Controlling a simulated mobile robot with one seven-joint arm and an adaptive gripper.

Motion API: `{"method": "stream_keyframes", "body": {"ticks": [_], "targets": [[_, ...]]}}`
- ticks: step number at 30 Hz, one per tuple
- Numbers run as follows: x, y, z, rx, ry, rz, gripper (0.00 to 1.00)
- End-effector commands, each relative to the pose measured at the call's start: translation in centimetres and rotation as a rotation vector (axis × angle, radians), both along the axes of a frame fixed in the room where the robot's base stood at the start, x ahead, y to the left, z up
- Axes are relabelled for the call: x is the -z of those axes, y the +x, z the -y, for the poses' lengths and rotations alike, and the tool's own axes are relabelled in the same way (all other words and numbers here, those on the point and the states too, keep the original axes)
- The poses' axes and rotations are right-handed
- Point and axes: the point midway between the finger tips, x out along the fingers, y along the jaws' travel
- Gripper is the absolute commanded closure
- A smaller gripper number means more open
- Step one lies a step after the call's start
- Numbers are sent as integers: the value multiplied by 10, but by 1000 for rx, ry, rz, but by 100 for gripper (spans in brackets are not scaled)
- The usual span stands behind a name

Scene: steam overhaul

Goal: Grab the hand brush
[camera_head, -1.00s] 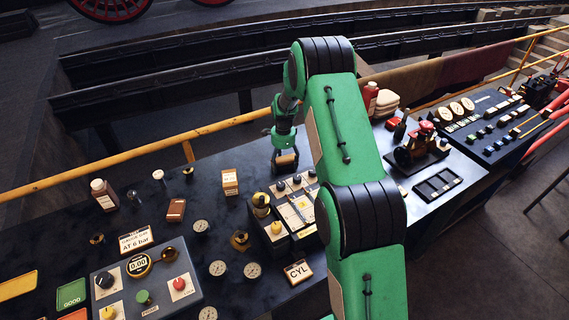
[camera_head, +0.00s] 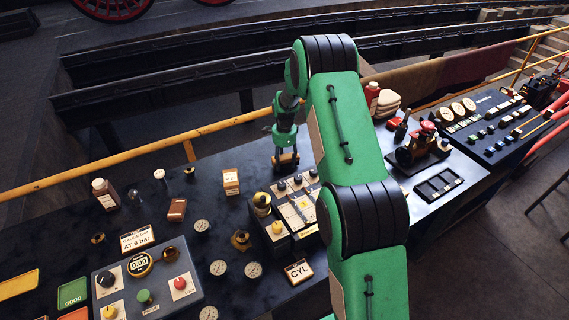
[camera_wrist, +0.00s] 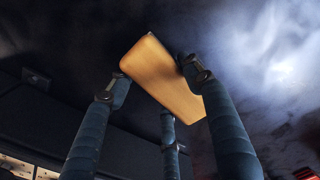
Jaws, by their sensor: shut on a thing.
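The hand brush shows as a pale wooden block (camera_wrist: 165,78) between my gripper's fingers in the wrist view. Its bristles are not visible there. My gripper (camera_wrist: 158,92) has blue-grey fingers on either side of the wood and a third finger below it, shut on it. In the head view, my gripper (camera_head: 286,152) points down at the back of the dark bench, left of my green arm. The brush (camera_head: 287,161) is a small brown shape at its fingertips. I cannot tell whether it touches the bench.
A control box (camera_head: 300,205) with light panels and knobs stands just in front of the gripper. A small cream box (camera_head: 231,182) stands to the left. A yellow rail (camera_head: 150,147) runs behind the bench. Gauges and a grey switch box (camera_head: 150,280) fill the front left.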

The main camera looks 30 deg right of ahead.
Motion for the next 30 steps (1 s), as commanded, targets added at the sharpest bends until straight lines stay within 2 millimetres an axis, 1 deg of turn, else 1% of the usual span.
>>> {"method": "stream_keyframes", "body": {"ticks": [12,18,23,30], "targets": [[-62,1,0,0,-1,3,80],[-84,0,0,0,0,1,80],[-90,0,0,0,0,1,80],[-91,0,0,0,0,0,80]]}}
